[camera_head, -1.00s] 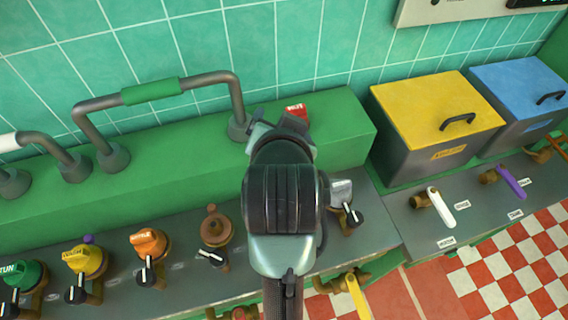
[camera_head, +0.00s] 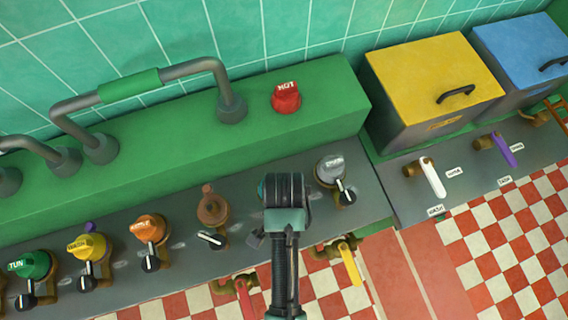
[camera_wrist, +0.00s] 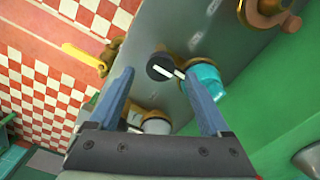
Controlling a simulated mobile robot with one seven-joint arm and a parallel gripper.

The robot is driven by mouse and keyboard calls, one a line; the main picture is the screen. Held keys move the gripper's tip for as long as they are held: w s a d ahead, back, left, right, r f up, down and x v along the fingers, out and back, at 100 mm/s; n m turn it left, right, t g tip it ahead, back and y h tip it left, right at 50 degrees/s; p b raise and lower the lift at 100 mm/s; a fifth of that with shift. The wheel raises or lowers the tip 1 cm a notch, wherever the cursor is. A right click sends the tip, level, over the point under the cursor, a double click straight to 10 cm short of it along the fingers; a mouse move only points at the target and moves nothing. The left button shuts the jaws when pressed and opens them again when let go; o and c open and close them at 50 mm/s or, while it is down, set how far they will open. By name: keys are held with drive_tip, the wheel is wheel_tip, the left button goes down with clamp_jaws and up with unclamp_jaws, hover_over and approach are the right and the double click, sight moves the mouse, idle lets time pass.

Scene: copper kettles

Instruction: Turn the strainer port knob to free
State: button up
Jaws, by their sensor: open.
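In the wrist view my gripper (camera_wrist: 157,78) is open and empty. Its two blue fingers reach toward a round black knob (camera_wrist: 158,64) with a white pointer bar, which shows between and just beyond the tips. The knob sits on a brass fitting beside a teal cap (camera_wrist: 203,82). In the head view my arm hides most of this port and the fingers; only a sliver of teal shows. I cannot read a strainer label. A grey-capped port (camera_head: 330,168), its lettering unclear, stands to the right with its own black knob (camera_head: 347,196).
A red cap (camera_head: 286,98) sits on the green ledge. Red (camera_head: 244,296) and yellow (camera_head: 350,265) valve handles project at the front.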

drive_tip(key=shift+f, duration=1.6)
clamp_jaws()
